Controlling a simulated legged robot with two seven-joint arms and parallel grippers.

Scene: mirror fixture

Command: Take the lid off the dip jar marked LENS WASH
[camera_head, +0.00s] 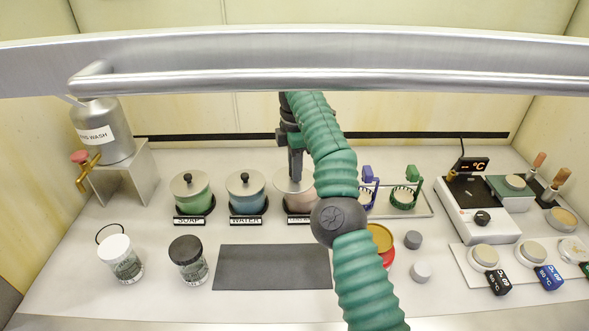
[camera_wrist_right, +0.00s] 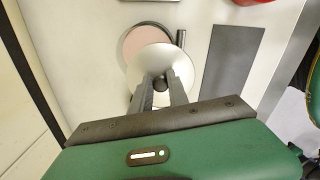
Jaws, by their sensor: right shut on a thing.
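The third dip jar (camera_head: 290,203), with pink contents, stands right of the jars marked SOAP (camera_head: 191,198) and WATER (camera_head: 246,198). Its label is mostly hidden by my right arm. My right gripper (camera_head: 295,178) is above this jar, fingers pointing down. In the right wrist view the fingers (camera_wrist_right: 161,88) are shut on the dark knob of the round pale lid (camera_wrist_right: 153,59). The lid looks offset from the jar, and the pink inside (camera_wrist_right: 134,40) shows beyond its edge; the height of the gap cannot be told. My left gripper is not in view.
A dark mat (camera_head: 272,268) lies bare in front of the jars. A white-capped jar (camera_head: 121,260) and a black-capped jar (camera_head: 187,260) stand left of it. A tray with green and blue holders (camera_head: 404,197) is to the right. A metal bar (camera_head: 330,65) crosses the view.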

